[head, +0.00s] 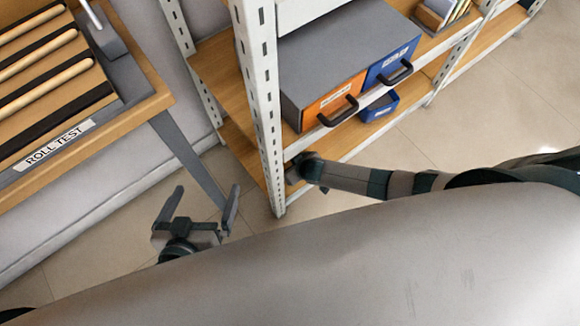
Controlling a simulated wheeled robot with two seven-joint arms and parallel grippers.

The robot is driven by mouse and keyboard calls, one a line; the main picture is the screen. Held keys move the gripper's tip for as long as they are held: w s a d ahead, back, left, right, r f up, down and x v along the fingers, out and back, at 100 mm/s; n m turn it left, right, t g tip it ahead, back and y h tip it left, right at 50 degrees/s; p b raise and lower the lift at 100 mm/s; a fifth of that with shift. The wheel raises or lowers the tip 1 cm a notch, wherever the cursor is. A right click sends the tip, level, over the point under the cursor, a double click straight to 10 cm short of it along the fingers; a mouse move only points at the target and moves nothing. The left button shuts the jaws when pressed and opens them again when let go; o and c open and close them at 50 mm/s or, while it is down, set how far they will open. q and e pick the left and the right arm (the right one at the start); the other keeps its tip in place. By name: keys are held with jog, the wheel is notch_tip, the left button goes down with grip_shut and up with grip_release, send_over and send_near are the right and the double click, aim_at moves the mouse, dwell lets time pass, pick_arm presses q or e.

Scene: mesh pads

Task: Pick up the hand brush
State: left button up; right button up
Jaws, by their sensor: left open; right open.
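I see no hand brush in the head view. My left gripper (207,190) is open and empty, with its two fingers spread apart above the floor, between the table leg and the shelf post. My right gripper (297,172) is at the end of the arm coming in from the right, close to the white shelf post. Its fingers are small and mostly hidden, and I see nothing held in it.
A shelf rack (262,100) holds a grey cabinet with orange and blue drawers (335,102) and a blue bin (380,106). A table (120,128) labelled "ROLL TEST" with wooden rods stands at upper left. Tiled floor (440,130) is clear right of the rack.

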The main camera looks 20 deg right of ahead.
aim_at(290, 163)
jog(key=shift+c, duration=0.6)
jog(key=c, duration=1)
jog(key=shift+r, duration=0.15)
jog(key=shift+r, duration=0.15)
jog(key=shift+r+p, duration=0.35)
jog(key=shift+r, duration=0.15)
notch_tip(290, 163, up, 3)
jog(key=shift+f+p, duration=0.15)
jog(key=shift+p, duration=0.45)
pick_arm(q)
jog(key=s+a+f+g+y+p, duration=0.2)
jog(key=s+a+f+g, duration=0.3)
jog(key=shift+s, duration=0.15)
pick_arm(e)
jog(key=d+r, duration=0.2)
jog(key=d, duration=0.2)
jog(key=d+r, duration=0.2)
jog(key=d, duration=0.1)
jog(key=w+d+r, duration=0.1)
jog(key=d+r, duration=0.1)
jog(key=d, duration=0.2)
jog(key=shift+d+r, duration=0.35)
jog(key=shift+r, duration=0.05)
